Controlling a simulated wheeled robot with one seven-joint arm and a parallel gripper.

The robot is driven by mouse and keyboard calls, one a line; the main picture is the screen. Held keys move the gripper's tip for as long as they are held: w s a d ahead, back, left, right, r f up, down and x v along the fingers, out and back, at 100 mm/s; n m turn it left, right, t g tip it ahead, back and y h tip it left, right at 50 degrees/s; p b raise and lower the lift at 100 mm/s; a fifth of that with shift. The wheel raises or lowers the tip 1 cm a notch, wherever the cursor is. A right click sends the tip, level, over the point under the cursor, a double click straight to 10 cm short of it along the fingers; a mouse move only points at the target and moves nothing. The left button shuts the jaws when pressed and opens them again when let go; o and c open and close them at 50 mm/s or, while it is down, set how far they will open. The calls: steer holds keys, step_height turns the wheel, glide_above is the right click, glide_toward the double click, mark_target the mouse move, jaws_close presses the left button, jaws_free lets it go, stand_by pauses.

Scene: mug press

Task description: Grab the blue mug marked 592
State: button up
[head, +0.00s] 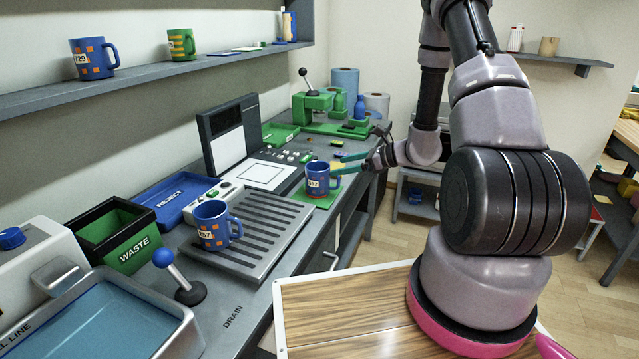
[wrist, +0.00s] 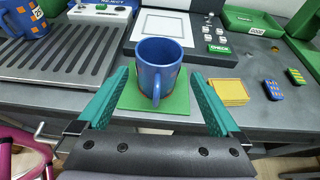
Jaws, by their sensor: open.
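A blue mug with orange squares (head: 318,176) stands upright on a green mat (head: 322,200) at the bench's front edge. Its pale label is too small to read surely. In the wrist view the mug (wrist: 159,62) has its handle toward me, and its label is out of sight. My gripper (wrist: 158,80) is open, with one teal finger on each side of the mug in the picture and gaps at both sides. In the head view my gripper (head: 346,162) is just right of the mug. A second blue mug (head: 213,226) stands on the drain rack, its label also unclear.
A blue mug marked 729 (head: 93,59) and a green mug (head: 181,45) stand on the wall shelf. A yellow pad stack (wrist: 228,92) and small patterned blocks (wrist: 273,90) lie right of the mat. A scale-like device (head: 262,174) sits behind the mug.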

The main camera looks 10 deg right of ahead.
mark_target(323, 181)
steer(key=x, duration=0.5)
steer(key=shift+s+r, duration=0.1)
steer(key=shift+r, duration=0.05)
steer(key=shift+a, duration=0.1)
jaws_close()
steer(key=shift+r, duration=0.1)
